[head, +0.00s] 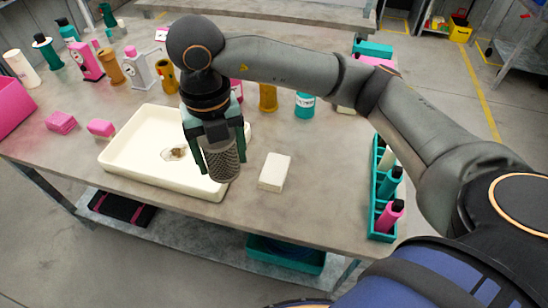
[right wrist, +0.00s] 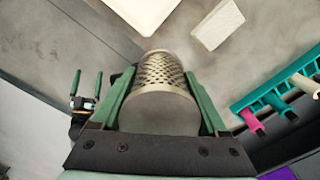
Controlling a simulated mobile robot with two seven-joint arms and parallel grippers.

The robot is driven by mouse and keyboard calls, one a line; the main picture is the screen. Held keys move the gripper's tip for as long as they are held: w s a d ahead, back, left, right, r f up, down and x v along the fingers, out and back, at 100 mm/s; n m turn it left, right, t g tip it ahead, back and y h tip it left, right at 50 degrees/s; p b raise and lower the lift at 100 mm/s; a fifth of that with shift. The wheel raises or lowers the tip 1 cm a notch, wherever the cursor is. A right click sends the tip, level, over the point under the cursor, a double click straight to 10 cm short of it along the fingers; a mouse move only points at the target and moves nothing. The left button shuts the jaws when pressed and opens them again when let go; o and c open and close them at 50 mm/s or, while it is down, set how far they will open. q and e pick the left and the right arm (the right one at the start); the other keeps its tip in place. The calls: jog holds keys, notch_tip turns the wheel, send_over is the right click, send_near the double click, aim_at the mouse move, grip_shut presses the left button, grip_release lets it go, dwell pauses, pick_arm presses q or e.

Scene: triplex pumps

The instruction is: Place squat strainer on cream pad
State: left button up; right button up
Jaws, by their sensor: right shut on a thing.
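The squat strainer (head: 222,165) is a grey perforated metal cylinder. My right gripper (head: 219,163) is shut on it and holds it over the front right part of the cream tray, left of the cream pad. The strainer also shows between the green fingers in the right wrist view (right wrist: 164,85). The cream pad (head: 274,172) is a small block lying on the table, apart from the strainer; it also shows at the top of the right wrist view (right wrist: 217,25). My left gripper (right wrist: 86,90) shows at the left of the right wrist view, fingers apart and empty.
The cream tray (head: 118,155) holds a small brownish patch. A teal rack (head: 380,222) with bottles stands right of the pad. Pink blocks (head: 61,122) lie at the left, and several bottles (head: 138,70) stand behind. The table around the pad is clear.

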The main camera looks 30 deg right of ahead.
jog(key=m, duration=0.5)
jog(key=shift+s+a+r, duration=0.15)
jog(key=shift+a+r, duration=0.15)
jog(key=shift+a, duration=0.05)
jog(key=shift+d+f, duration=0.1)
jog(key=shift+d, duration=0.05)
send_near(274, 169)
jog(key=s+a+r, duration=0.1)
jog(key=a+r, duration=0.2)
jog(key=a, duration=0.1)
jog(key=shift+m, duration=0.3)
jog(key=d+f, duration=0.1)
jog(key=d+f+b, duration=0.1)
jog(key=f, duration=0.2)
jog(key=shift+w+d+f+b, duration=0.2)
jog(key=shift+w+d+b, duration=0.1)
jog(key=shift+w+d, duration=0.1)
jog(key=shift+d+f, duration=0.5)
jog(key=shift+f, duration=0.15)
notch_tip(274, 169, down, 3)
jog(key=shift+w+d+f, duration=0.1)
pick_arm(q)
jog(key=shift+w+d+f, duration=0.25)
jog(key=shift+w+d, duration=0.15)
jog(key=shift+d, duration=0.1)
